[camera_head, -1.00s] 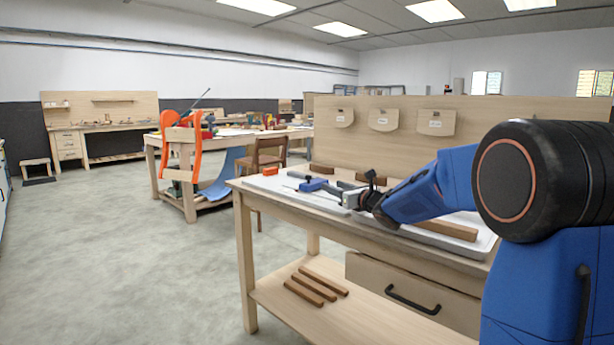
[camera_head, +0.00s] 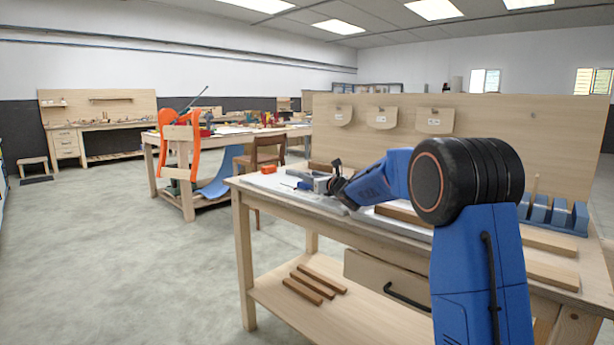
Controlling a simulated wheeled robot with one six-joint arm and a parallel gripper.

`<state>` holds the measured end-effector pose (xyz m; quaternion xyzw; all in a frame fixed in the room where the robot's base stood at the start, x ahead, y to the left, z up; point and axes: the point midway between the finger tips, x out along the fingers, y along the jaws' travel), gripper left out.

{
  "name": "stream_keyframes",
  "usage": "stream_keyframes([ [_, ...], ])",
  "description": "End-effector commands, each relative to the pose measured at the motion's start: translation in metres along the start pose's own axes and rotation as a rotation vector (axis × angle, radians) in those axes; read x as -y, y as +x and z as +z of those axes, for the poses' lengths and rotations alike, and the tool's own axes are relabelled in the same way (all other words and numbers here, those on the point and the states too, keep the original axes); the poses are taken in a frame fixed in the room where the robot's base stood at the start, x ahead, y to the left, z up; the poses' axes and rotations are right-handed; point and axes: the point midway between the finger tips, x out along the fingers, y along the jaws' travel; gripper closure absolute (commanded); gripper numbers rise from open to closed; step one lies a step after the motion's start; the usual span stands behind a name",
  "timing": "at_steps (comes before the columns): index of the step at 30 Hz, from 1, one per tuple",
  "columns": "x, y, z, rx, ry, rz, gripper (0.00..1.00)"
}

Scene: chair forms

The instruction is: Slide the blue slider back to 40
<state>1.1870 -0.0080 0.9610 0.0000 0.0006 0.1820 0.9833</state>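The blue slider (camera_head: 303,186) is a small blue piece low on the white tray (camera_head: 338,208) on the workbench, near the bench's left end. A thin dark rod shows at its left. My gripper (camera_head: 315,184) is grey and sits low at the slider's right side, very close to it. I cannot tell whether they touch. The fingers are too small and partly hidden to show whether they are open or shut. No scale marks or 40 can be read, and my arm covers much of the tray.
An orange block (camera_head: 268,169) lies left of and behind the slider. A wooden bar (camera_head: 400,213) lies on the tray behind my arm. A blue rack (camera_head: 552,214) stands at the bench's right. The wooden back panel (camera_head: 460,150) rises behind. Open floor lies to the left.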

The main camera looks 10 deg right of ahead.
Motion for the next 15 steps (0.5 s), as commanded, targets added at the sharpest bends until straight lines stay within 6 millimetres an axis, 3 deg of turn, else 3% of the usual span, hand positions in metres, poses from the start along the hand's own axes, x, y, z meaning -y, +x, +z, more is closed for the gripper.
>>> stream_keyframes([
  [6, 0.000, 0.023, 0.000, 0.000, 0.000, 0.001, 0.60],
  [15, 0.000, 0.028, 0.000, 0.000, 0.000, 0.000, 0.60],
])
